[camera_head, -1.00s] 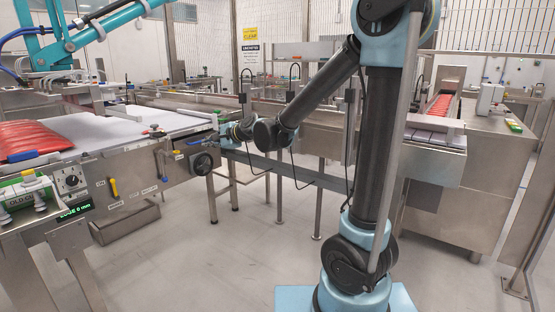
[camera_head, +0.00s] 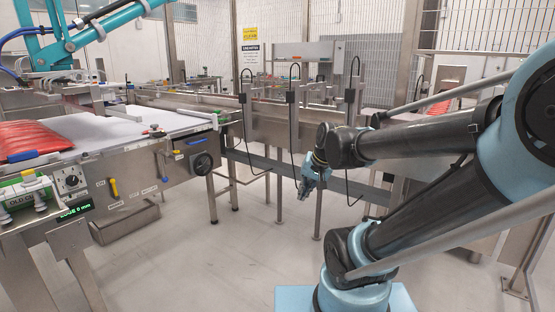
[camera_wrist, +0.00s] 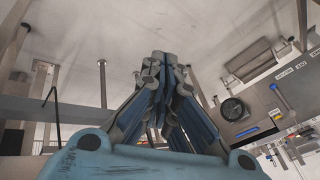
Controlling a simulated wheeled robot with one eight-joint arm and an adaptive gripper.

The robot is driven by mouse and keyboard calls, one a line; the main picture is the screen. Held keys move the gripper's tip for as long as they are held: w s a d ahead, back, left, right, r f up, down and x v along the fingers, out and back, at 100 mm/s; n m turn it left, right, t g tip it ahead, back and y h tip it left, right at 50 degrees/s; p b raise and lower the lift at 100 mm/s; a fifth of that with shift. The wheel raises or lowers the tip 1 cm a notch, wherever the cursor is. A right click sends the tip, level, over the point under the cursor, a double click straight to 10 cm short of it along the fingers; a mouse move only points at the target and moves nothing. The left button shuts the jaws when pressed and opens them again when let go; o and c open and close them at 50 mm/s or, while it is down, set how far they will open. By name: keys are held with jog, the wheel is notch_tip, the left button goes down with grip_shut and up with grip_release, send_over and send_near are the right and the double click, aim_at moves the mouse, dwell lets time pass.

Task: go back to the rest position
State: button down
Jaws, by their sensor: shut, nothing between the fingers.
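My gripper (camera_head: 305,188) hangs pointing down in the middle of the head view, in front of the conveyor frame and clear of it. In the wrist view my gripper (camera_wrist: 160,58) has its fingers together, with nothing between them. My arm reaches in from the right side of the head view, bent low over my base.
A machine with a white belt (camera_head: 110,130) stands at the left, with red packs (camera_head: 30,138) on it. A black handwheel (camera_head: 202,164) and a grey tray (camera_head: 125,225) are on its near side. A steel conveyor (camera_head: 270,130) runs behind my gripper. The floor (camera_head: 220,265) in front is clear.

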jog(key=s+d+f+n+g+h, duration=0.2)
jog(key=s+d+f, duration=0.4)
jog(key=s+d, duration=0.4)
jog(key=shift+s+f+h, duration=0.15)
jog(key=shift+s+h, duration=0.45)
jog(key=shift+s, duration=0.3)
jog(key=shift+d, duration=0.1)
